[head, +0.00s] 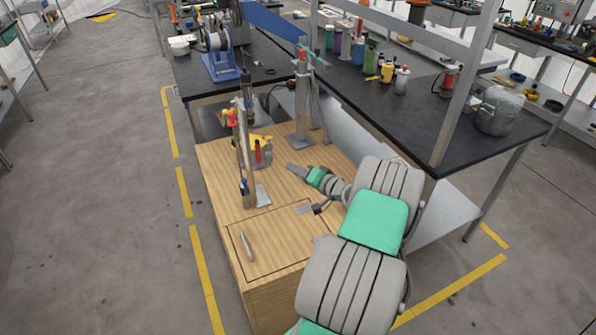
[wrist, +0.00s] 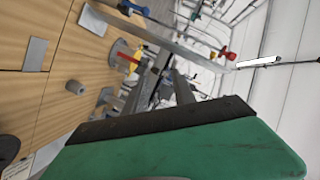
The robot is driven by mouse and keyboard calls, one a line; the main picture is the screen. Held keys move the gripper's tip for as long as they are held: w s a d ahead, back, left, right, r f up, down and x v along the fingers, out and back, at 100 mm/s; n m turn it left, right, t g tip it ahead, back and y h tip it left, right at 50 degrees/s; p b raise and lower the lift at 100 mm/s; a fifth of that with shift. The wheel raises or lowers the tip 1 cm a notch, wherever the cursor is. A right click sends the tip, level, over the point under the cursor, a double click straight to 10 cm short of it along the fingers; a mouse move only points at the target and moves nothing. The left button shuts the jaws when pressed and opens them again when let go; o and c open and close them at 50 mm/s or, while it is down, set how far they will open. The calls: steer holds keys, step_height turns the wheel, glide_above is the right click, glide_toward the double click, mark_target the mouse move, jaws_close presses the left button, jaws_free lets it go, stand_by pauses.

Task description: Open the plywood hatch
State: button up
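The plywood hatch (head: 275,240) is a panel outlined by a dark seam in the top of a plywood box (head: 270,295). It lies flat and looks closed. A slim grey handle (head: 246,247) stands near its left edge. A grey metal plate (head: 304,209) lies at its far edge, with a small dark fitting (head: 320,207) beside it. My gripper (head: 293,168) is above the box's far part, beyond the hatch and apart from the handle. Its fingers point away to the left. In the wrist view the finger gap is unclear against the clutter, and the handle is not visible.
A metal post stand (head: 302,110) rises near my gripper. A thin upright rod assembly (head: 246,160) and a yellow tool (head: 260,148) stand beyond the hatch. Black workbenches (head: 440,120) flank the box behind and right. The floor (head: 130,240) to the left is clear.

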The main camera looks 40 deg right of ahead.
steer(key=shift+s, duration=0.1)
steer(key=b+v, duration=0.1)
steer(key=v, duration=0.6)
steer(key=shift+s, duration=0.35)
steer(key=shift+r, duration=0.1)
steer(key=shift+c, duration=0.2)
